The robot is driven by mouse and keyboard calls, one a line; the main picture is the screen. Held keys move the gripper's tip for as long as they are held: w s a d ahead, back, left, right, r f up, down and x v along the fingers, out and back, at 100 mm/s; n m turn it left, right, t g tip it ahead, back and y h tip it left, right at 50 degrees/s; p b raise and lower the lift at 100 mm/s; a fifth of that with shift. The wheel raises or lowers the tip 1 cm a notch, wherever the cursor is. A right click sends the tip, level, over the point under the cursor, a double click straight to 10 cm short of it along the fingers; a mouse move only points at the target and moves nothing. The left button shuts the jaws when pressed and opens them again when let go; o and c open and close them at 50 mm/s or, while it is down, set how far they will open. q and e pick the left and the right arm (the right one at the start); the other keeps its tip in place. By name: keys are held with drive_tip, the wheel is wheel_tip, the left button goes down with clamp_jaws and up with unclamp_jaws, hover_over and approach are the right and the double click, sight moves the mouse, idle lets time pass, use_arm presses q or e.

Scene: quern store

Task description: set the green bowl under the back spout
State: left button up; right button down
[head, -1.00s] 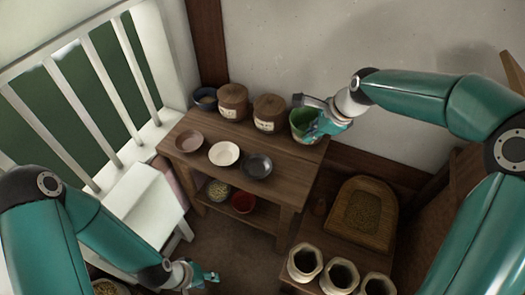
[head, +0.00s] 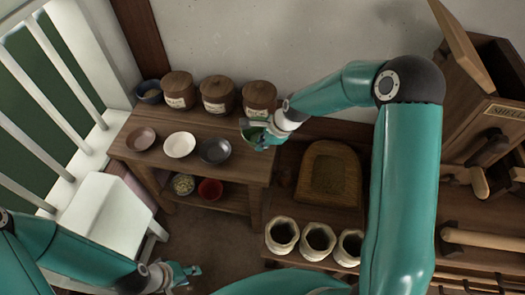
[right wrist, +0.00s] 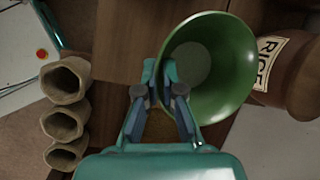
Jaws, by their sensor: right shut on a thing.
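The green bowl (right wrist: 222,65) fills much of the right wrist view, its open mouth facing the camera; it looks empty. My right gripper (right wrist: 165,88) is shut on its near rim. In the head view the green bowl (head: 255,134) is mostly hidden by my right gripper (head: 266,133), at the right end of the wooden table, in front of a lidded jar. My left gripper (head: 182,275) is low at the left, away from the bowl; its opening is unclear. A wooden mill labelled like "MILLET" (head: 508,111) stands at the right; wooden spout-like parts (head: 480,183) stick out below.
The table (head: 232,172) holds pink, white and dark bowls (head: 215,151) and lidded jars (head: 218,95); its lower shelf holds a red bowl (head: 210,190).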

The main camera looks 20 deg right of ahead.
wheel_tip(320, 180, down, 4)
drive_tip(key=shift+f+b, duration=0.1)
drive_tip(key=shift+b, duration=0.2)
drive_tip(key=c, duration=1.3)
unclamp_jaws()
